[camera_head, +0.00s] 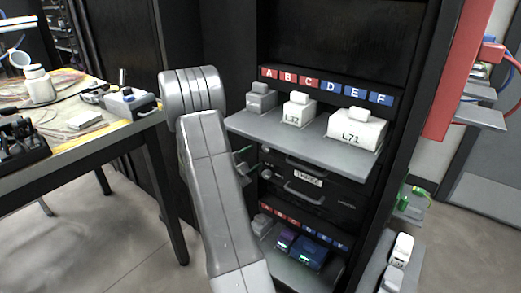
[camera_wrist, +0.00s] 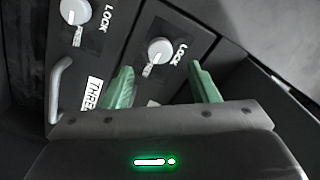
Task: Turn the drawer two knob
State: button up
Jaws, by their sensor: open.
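The cabinet has dark drawers with handles; a label reading THREE (camera_head: 308,178) shows between two handles. No drawer two label is readable. In the head view, round knobs show at the drawers' left edge, an upper knob (camera_head: 265,151) and a lower knob (camera_head: 267,174). In the wrist view, two pale knobs marked LOCK show: one at top left (camera_wrist: 75,11) and one near the middle (camera_wrist: 160,51). My gripper (camera_wrist: 164,84) is open, its green fingers on either side below the middle knob, with no visible grip on it. In the head view my arm hides most of it.
Above the drawers is a grey shelf (camera_head: 300,143) with several white and grey boxes. A lower shelf (camera_head: 283,268) holds more devices. A cluttered table (camera_head: 75,140) stands at left. A red panel (camera_head: 459,75) is at right. A drawer handle (camera_wrist: 60,90) is left of the fingers.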

aim_at(265, 149)
jog(key=p+v, duration=0.1)
jog(key=v, duration=0.5)
jog(key=shift+s, duration=0.15)
jog(key=b+x, duration=0.3)
jog(key=x, duration=0.9)
jog(key=shift+f, duration=0.1)
jog(key=shift+b+x, duration=0.3)
jog(key=shift+x, duration=0.6)
jog(key=shift+a, duration=0.1)
